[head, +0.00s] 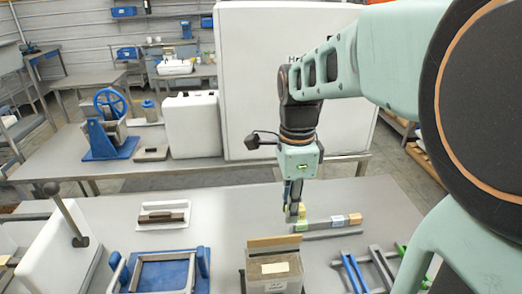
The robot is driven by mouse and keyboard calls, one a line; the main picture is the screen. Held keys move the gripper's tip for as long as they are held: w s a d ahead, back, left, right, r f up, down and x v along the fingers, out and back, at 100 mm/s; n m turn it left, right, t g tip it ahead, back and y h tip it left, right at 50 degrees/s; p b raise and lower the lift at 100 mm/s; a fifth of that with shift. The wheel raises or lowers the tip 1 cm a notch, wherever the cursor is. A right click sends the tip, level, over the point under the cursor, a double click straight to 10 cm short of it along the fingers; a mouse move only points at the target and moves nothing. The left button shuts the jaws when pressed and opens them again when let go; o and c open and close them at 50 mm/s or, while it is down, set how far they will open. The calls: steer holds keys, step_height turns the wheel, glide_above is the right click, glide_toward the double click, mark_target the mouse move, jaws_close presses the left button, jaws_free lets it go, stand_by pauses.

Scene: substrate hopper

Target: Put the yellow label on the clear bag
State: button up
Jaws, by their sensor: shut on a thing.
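My gripper (293,214) points down over the near table. It is shut on a small yellow piece, which looks like the yellow label (301,210); the fingers partly hide it. It is close above the left end of a grey strip (320,234) that bears green (301,225), blue (338,221) and orange (354,218) pieces. I cannot tell whether the yellow piece touches the strip. The clear bag seems to be the see-through, box-like holder (256,284) with brown filling, in front of my gripper. A pale cream patch (275,267) shows on it.
A blue frame (131,274) stands left of the bag, and blue and green bars (352,272) lie right. A brown-topped block on a white tray (162,215) lies behind left. A lever (68,222) rises at far left. Bare table lies between tray and gripper.

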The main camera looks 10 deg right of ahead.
mark_target(287, 238)
steer(key=shift+f+b, duration=2.45)
steer(key=shift+f, duration=1.35)
steer(key=o, duration=0.8)
steer(key=o, duration=0.6)
steer(key=shift+r, duration=0.1)
steer(key=shift+r+p, duration=2.9)
steer(key=shift+r, duration=0.55)
